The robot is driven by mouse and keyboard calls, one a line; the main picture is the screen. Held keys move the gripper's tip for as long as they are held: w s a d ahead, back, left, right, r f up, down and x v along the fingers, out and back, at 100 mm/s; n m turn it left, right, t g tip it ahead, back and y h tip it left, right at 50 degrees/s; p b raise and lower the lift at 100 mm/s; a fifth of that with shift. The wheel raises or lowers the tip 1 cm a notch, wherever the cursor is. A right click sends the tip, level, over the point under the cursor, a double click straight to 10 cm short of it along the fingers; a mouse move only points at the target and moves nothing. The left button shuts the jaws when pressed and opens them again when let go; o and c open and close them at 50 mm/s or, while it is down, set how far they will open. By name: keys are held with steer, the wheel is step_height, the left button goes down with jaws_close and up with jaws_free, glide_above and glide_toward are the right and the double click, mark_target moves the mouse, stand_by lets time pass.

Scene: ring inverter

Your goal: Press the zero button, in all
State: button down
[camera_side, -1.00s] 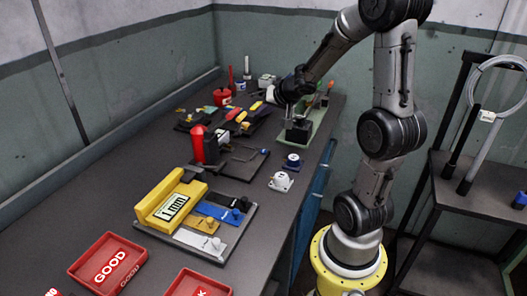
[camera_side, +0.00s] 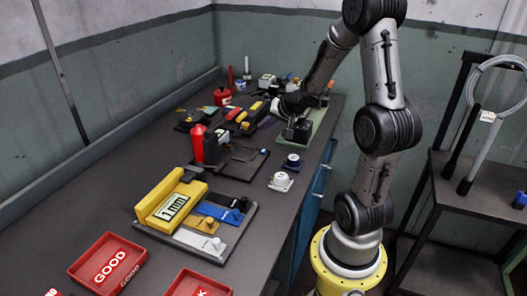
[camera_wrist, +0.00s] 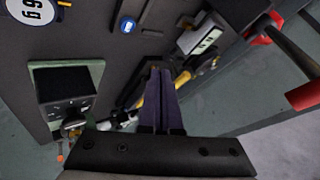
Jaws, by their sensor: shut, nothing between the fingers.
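My gripper (camera_wrist: 162,82) shows in the wrist view with its two dark purple fingers together, nothing between them. In the side view it is at the far end of the bench, mostly hidden by my wrist. I cannot pick out a button marked zero. A device with a pale display (camera_wrist: 207,41) lies up and right of the fingertips in the wrist view, apart from them. A black block (camera_wrist: 66,84) on a green plate (camera_wrist: 98,70) is to their left; the green plate (camera_side: 315,127) also shows beside my wrist in the side view.
A yellow gauge with a display (camera_side: 174,207) stands near the bench's front, beside coloured strips with knobs. A red cylinder (camera_side: 197,144) stands mid-bench. Red trays (camera_side: 108,262) are at the front left. A red-handled tool (camera_wrist: 307,94) is at the wrist view's right. The bench's left side is mostly clear.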

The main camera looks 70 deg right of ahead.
steer(key=shift+f, duration=3.3)
steer(key=shift+f, duration=0.2)
steer(key=shift+f, duration=0.2)
steer(key=shift+f, duration=0.45)
steer(key=shift+r, duration=0.1)
stand_by(0.3)
steer(key=shift+r, duration=0.75)
steer(key=shift+r, duration=0.1)
steer(key=shift+r, duration=2.4)
